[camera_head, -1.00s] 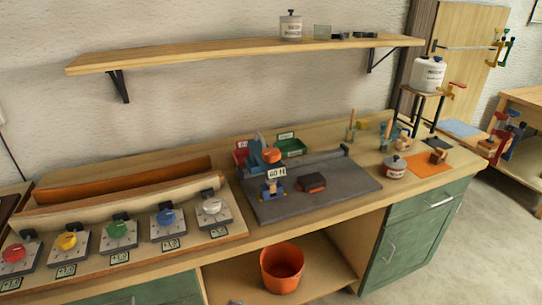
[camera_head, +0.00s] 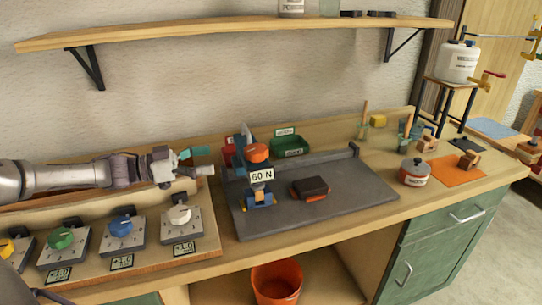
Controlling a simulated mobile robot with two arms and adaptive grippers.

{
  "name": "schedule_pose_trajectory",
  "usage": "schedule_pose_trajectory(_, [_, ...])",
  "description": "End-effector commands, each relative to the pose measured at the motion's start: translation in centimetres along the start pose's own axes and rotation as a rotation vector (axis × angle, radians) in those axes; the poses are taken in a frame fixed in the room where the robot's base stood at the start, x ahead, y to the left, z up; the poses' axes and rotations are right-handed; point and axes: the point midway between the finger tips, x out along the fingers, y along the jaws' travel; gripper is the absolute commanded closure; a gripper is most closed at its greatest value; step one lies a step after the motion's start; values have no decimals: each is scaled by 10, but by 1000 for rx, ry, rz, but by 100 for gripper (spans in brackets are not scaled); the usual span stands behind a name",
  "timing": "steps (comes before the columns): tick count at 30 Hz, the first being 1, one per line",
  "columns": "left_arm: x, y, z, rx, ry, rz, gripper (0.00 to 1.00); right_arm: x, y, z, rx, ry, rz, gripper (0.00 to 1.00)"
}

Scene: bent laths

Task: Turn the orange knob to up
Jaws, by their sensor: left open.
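The orange knob (camera_head: 258,153) sits on top of a blue device with a "60 N" label (camera_head: 262,175) on the grey board (camera_head: 340,205). Which way the knob points is too small to tell. My left arm reaches in from the left, and my left gripper (camera_head: 202,161) is open, to the left of the knob and apart from it. Its fingers are small and partly blend with the items behind. My right gripper is not in view.
Yellow, green (camera_head: 62,239), blue (camera_head: 121,226) and white (camera_head: 180,215) knobs on plates stand at the front left, below my left arm. A dark block (camera_head: 314,187) lies on the board. A green bin (camera_head: 290,146) stands behind the device. A shelf (camera_head: 250,31) hangs above.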

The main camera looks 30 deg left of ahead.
Motion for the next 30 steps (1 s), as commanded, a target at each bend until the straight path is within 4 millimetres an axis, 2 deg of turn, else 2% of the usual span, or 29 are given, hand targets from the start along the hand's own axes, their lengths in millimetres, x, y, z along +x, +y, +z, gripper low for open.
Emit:
schedule_pose_trajectory(2, [2, 0, 0, 1, 3, 6, 15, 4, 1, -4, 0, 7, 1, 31])
schedule_pose_trajectory(4, [8, 1, 0, 0, 4, 8, 15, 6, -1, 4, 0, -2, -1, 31])
schedule_pose_trajectory(9, [27, 1, 3, 1, 7, 6, 15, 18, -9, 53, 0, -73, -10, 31])
schedule_pose_trajectory(12, [37, 2, 1, 0, 9, 12, 15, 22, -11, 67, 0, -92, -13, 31])
schedule_pose_trajectory(14, [43, 3, 1, 0, 9, 14, 15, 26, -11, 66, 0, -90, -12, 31])
schedule_pose_trajectory(18, [56, 1, -1, 6, 13, 5, 15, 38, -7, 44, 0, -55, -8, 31])
schedule_pose_trajectory(22, [69, 0, -6, 2, 12, 3, 15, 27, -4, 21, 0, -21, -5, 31])
schedule_pose_trajectory(25, [82, 1, -7, 3, 11, 4, 15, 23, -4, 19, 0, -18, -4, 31])
schedule_pose_trajectory(30, [108, 1, -7, 1, 9, 5, 15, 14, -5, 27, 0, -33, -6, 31])
